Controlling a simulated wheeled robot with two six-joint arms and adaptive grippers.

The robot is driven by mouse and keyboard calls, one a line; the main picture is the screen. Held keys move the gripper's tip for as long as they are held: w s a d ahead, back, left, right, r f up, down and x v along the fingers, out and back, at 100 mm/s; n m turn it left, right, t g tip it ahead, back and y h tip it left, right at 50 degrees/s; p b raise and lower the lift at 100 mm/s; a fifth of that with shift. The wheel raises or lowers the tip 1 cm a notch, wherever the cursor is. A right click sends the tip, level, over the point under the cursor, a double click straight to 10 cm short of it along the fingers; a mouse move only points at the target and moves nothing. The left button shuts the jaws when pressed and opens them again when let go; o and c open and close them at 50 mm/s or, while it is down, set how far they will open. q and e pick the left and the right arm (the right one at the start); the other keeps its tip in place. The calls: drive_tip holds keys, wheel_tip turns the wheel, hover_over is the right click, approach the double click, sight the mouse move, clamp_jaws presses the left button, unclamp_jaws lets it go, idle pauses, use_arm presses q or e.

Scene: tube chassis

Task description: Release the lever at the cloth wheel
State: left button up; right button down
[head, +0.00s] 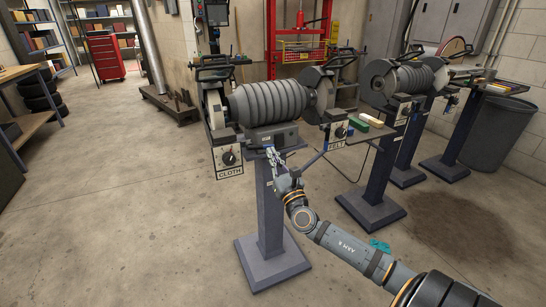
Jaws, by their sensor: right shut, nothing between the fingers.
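A grinder-like machine (266,103) stands on a blue-grey pedestal (269,215). Its left end has a pale wheel (214,106) under a dark guard. A control box with a round knob, labelled CLOTH (229,159), hangs below that wheel. A dark slanting bar (207,152) runs down at the left of this box; I cannot tell whether it is the lever. My right gripper (271,153) is shut and empty, in front of the pedestal top and to the right of the CLOTH box, apart from that box. My left gripper is not in view.
A second box labelled FELT (336,134) hangs at the machine's right end, with a blue slanting rod (312,161) near my right gripper. A side shelf (362,133) carries green and pale blocks. A similar machine (403,78) stands at right. The floor at left is clear.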

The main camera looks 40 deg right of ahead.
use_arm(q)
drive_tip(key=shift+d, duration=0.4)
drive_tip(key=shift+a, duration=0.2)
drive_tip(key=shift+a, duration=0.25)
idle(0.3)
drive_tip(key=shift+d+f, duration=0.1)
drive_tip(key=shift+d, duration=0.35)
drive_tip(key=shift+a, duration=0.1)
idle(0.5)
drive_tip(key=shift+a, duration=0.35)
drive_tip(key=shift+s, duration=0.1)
